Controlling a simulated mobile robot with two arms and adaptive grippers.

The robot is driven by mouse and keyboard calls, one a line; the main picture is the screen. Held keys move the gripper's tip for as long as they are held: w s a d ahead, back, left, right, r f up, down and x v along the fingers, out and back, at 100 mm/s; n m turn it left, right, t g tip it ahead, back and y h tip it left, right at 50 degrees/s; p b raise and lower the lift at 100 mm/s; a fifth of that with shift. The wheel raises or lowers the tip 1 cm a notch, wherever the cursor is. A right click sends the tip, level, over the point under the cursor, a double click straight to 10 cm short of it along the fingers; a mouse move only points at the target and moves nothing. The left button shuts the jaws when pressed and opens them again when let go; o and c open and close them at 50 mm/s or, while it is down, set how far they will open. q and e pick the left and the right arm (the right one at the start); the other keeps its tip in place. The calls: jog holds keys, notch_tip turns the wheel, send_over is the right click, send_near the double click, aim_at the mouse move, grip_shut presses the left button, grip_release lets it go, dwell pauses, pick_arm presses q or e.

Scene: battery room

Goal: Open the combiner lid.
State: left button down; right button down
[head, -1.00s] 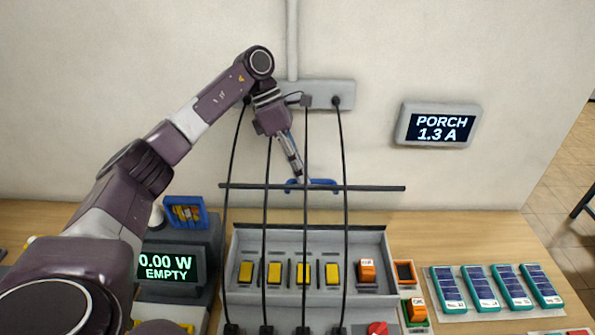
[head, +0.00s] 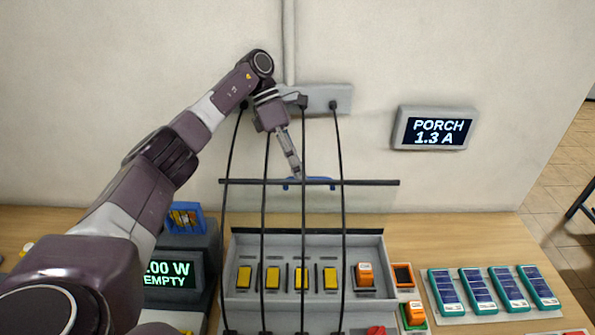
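The combiner (head: 374,245) is a grey box on the bench, with a row of yellow blocks and one orange block in it. Its lid seems to be a clear, faint panel (head: 270,208) raised behind the box, with a dark bar (head: 370,183) along its top edge. A blue handle (head: 322,183) shows at that bar, partly behind it. My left gripper (head: 297,174) points down at the handle from the wall side. Its fingers look close together and appear shut on the handle, though the tips are partly hidden by the bar and a cable. My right gripper is out of view.
Several black cables (head: 342,150) hang from the grey wall box (head: 318,98) in front of the lid. A display (head: 168,274) stands left of the combiner. Several teal-edged modules (head: 478,291) lie on a pale mat at right. A wall screen (head: 434,128) reads PORCH 1.3 A.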

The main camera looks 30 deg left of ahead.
pick_arm(q)
jog(key=shift+s+f, duration=0.15)
jog(key=shift+f, duration=0.5)
jog(key=c, duration=2.3)
grip_release()
jog(key=shift+o, duration=1.1)
jog(key=shift+w+f, duration=0.1)
jog(key=shift+w, duration=0.15)
jog(key=shift+o, duration=0.3)
jog(key=shift+w+a, duration=0.15)
jog(key=shift+w, duration=0.15)
notch_tip(320, 180, up, 10)
jog(key=shift+s+f, duration=0.1)
